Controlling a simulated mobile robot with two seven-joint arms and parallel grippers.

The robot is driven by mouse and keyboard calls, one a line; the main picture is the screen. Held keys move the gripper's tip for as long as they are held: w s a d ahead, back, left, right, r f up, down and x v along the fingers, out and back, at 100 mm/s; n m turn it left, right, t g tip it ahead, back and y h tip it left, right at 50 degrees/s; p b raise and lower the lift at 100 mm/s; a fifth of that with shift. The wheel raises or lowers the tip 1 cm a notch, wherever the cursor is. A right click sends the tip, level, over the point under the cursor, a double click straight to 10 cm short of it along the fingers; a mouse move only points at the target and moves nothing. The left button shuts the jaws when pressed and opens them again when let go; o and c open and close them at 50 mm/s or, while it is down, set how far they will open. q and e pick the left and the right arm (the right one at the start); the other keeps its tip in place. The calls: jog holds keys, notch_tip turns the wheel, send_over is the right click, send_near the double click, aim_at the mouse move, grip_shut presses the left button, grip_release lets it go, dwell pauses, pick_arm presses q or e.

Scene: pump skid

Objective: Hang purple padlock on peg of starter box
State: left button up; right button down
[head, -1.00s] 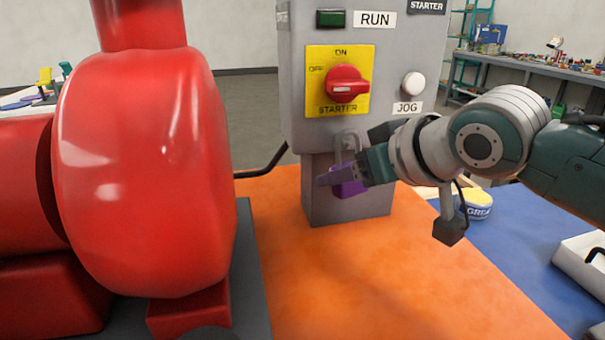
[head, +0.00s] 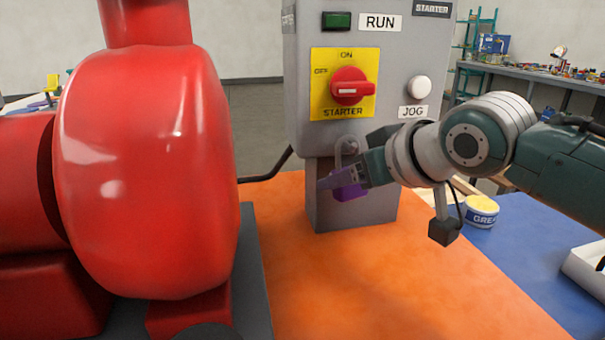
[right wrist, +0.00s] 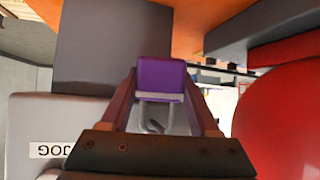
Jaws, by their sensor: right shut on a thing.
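The purple padlock (head: 348,190) is held upright with its grey shackle on top, just below the yellow switch plate of the grey starter box (head: 302,90). My right gripper (head: 340,181) is shut on its purple body. In the right wrist view the padlock (right wrist: 160,78) sits between the fingers (right wrist: 163,85), its shackle pointing down in the picture. The peg (head: 351,147) shows at the shackle's top on the box's lower front. I cannot tell whether the shackle is around the peg or only in front of it. My left gripper is out of view.
A large red pump (head: 145,170) fills the left side, close to the box. The orange surface (head: 370,285) in front is clear. A grease tub (head: 481,212) stands on the blue surface at right. The red rotary switch (head: 350,87) is above the padlock.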

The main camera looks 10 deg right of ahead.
jog(key=shift+c, duration=0.2)
grip_release()
pick_arm(q)
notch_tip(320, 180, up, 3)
jog(key=p, duration=0.2)
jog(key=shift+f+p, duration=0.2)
jog(key=shift+p, duration=0.15)
pick_arm(e)
jog(key=v, duration=1)
jog(key=s+r+m+g+h+p, duration=0.25)
jog(key=s+g+p, duration=0.75)
jog(key=s, duration=1.7)
pick_arm(q)
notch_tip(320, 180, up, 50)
jog(key=p, duration=3.9)
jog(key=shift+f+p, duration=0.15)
jog(key=shift+p, duration=0.2)
pick_arm(e)
notch_tip(320, 180, up, 37)
jog(key=n+t, duration=0.1)
jog(key=t, duration=0.2)
jog(key=shift+w+d+f, duration=0.25)
jog(key=shift+w+d, duration=0.15)
jog(key=shift+h, duration=0.25)
